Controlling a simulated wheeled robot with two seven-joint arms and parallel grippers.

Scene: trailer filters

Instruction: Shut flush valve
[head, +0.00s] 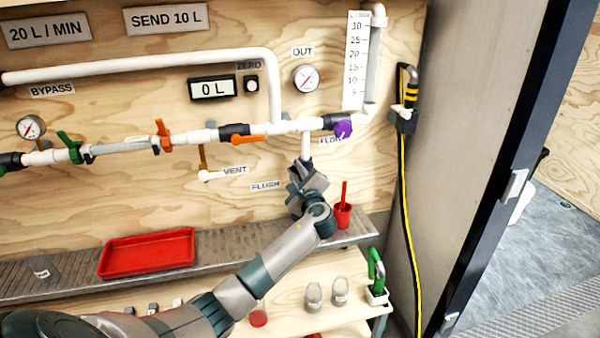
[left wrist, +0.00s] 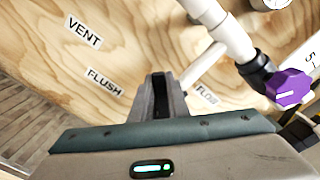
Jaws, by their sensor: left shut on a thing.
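The flush branch is a white pipe (head: 306,146) dropping from the main line, beside the FLUSH label (head: 266,186). My left gripper (head: 303,177) is at the lower end of this pipe, shut on the flush valve there. The gripper hides the valve and its handle, so I cannot tell how the handle is turned. In the left wrist view the gripper fingers (left wrist: 161,92) are close together with a dark gap between them, between the FLUSH label (left wrist: 104,82) and the FLOW label. My right gripper is in neither view.
A purple knob (head: 343,130) sits just right of the branch, and an orange handle (head: 249,141) to its left. A red cup (head: 343,215) with a red stick stands on the metal shelf close to my wrist. A red tray (head: 147,270) lies further left. The display reads 0 L.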

